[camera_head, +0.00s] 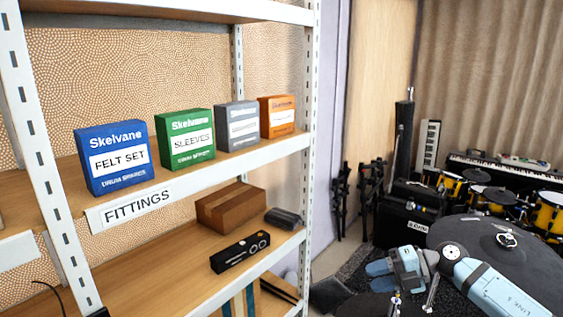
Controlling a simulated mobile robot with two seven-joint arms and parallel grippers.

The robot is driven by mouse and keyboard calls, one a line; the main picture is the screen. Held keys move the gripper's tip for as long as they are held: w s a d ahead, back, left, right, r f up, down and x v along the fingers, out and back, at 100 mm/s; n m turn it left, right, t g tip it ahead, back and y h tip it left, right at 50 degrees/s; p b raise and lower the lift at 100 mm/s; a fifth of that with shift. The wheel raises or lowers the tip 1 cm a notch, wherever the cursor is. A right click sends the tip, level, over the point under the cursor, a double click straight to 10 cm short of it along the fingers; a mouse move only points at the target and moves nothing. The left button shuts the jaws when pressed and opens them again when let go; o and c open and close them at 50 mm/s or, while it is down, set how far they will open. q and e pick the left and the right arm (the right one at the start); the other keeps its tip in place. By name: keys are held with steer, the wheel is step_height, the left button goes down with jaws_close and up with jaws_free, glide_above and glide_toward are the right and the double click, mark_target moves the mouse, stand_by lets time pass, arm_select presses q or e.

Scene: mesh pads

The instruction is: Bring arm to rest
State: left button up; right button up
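My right arm (493,289), pale blue and grey, comes in from the lower right. My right gripper (379,271) hangs low in front of the drum kit, to the right of the shelf rack and clear of it. Its two blue fingers point left and look spread, with nothing seen between them. My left gripper is not in view.
A white metal rack (312,100) fills the left. Its middle shelf holds blue (113,158), green (186,139), grey (238,126) and orange (278,117) boxes. A brown carton (231,207) and a black device (240,252) lie below. Drums (545,220), a keyboard (500,167) and an amplifier (402,222) stand right.

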steer(key=s+a+f+m+t+y, duration=0.4)
steer(key=s+a+f+m+t, duration=0.3)
steer(key=m+t, duration=0.25)
steer(key=s+d+f+m+h, duration=0.2)
steer(key=s+f+m+h, duration=0.5)
steer(key=s, duration=0.5)
steer(key=s+d+f+m+h+p, duration=0.1)
steer(key=s+d+f+m+h, duration=0.1)
steer(key=s+f+m+h, duration=0.5)
steer(key=s+f+m, duration=0.5)
steer(key=m, duration=0.1)
steer(key=shift+f, duration=0.3)
steer(key=shift+s+m, duration=0.15)
steer(key=shift+m, duration=0.1)
